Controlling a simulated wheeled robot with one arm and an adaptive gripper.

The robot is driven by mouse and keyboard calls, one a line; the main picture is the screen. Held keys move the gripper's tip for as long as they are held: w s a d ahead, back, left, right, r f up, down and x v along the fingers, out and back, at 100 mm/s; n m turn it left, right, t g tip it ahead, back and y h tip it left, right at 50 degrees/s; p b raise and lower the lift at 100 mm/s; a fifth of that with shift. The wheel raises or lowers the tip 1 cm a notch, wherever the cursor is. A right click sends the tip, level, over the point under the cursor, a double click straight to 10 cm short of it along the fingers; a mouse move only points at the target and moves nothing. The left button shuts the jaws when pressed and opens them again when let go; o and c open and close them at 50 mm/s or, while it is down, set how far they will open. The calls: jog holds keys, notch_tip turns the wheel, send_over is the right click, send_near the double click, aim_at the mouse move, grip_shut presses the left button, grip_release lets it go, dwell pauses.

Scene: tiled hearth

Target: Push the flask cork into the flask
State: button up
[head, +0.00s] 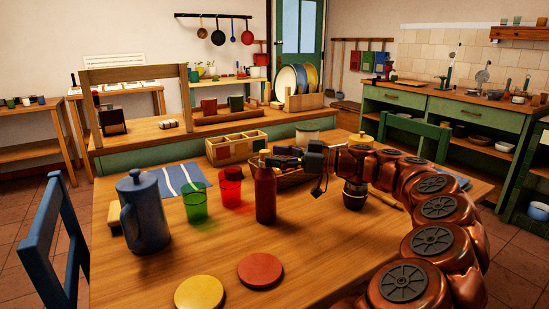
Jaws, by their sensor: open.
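The flask (265,196) is a reddish-brown bottle with a narrow neck, standing upright on the wooden table. My gripper (274,158) reaches in from the right, with its dark fingers level with the flask's neck and top. It is open. At this size I cannot tell whether the fingers touch the flask or are just behind it. The flask cork cannot be made out clearly; a small light-topped shape (265,153) shows at the flask's mouth and may be it.
A blue-grey jug (146,213), a green glass (195,203) and a red glass (231,188) stand left of the flask. Yellow (199,293) and orange (260,271) discs lie in front. A divided wooden box (230,152) stands behind. The table front between jug and flask is clear.

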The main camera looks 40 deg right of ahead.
jog(key=shift+b+v, duration=0.7)
jog(key=shift+v, duration=0.8)
jog(key=shift+s+d, duration=0.1)
jog(key=v, duration=1.2)
dwell(1.3)
